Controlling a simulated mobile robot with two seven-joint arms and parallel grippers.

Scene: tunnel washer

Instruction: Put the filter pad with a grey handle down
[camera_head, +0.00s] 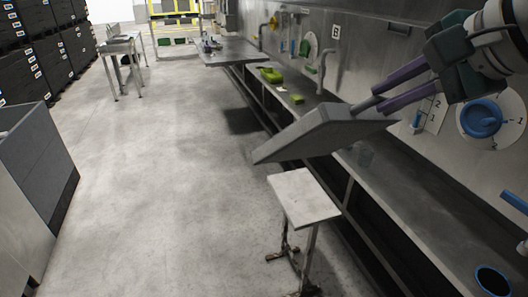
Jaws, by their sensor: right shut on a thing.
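The filter pad (318,132) is a flat grey slab, held tilted in the air. It hangs above and behind a small white-topped stand (302,197), apart from it in the picture. My left gripper is not in view.
A long steel counter (420,215) with a shelf below runs along the right wall. Green items (271,75) lie farther along it. A blue wall knob (482,118) is near my right arm. A grey cabinet (35,170) stands at left. The floor between is clear.

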